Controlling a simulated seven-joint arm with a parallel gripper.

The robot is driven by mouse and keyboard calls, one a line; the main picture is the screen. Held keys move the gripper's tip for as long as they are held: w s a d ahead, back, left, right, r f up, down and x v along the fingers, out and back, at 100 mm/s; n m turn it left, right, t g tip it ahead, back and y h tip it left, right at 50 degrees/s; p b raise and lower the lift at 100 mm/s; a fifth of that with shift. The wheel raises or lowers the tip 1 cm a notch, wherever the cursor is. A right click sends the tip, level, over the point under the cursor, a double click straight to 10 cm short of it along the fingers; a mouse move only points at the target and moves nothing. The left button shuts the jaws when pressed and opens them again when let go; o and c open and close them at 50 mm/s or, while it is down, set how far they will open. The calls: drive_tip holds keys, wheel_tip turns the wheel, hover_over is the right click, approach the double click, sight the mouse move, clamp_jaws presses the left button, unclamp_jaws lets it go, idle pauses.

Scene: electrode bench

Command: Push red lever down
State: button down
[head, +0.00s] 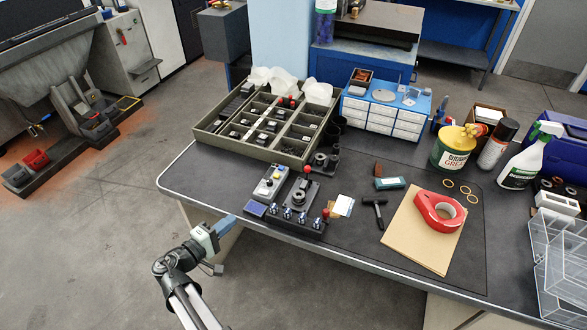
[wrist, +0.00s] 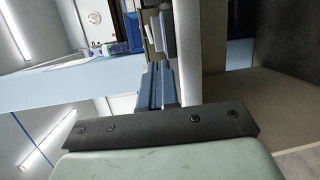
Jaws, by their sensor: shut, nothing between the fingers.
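My gripper (head: 230,222) is shut and empty, left of the box, off the table's front edge and apart from both red balls. In the wrist view, the closed blue-grey fingers (wrist: 158,84) show; neither lever can be made out there.
A compartment tray (head: 210,138) of small parts stands behind the box.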

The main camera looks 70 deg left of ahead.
drive_tip(key=w+a+r+m+h, duration=0.2)
drive_tip(key=w+r, duration=0.1)
drive_tip(key=w+a+r+m+h, duration=0.1)
drive_tip(key=w+a+r+m, duration=0.2)
drive_tip(key=w, duration=0.1)
drive_tip(key=w+a+r+m+t+h, duration=0.1)
drive_tip(key=w+a+r+m+h, duration=0.1)
drive_tip(key=w+r, duration=0.1)
drive_tip(key=shift+w+a+r+h, duration=0.3)
drive_tip(key=shift+a, duration=0.05)
approach(307, 175)
drive_tip(key=w+a+r, duration=0.3)
drive_tip(key=a, duration=0.2)
drive_tip(key=shift+w+d+f, duration=0.35)
drive_tip(key=shift+w+d, duration=0.2)
drive_tip(key=shift+w, duration=0.1)
drive_tip(key=shift+w+d+f, duration=0.4)
drive_tip(key=shift+w+d, duration=0.2)
drive_tip(key=shift+w, duration=0.05)
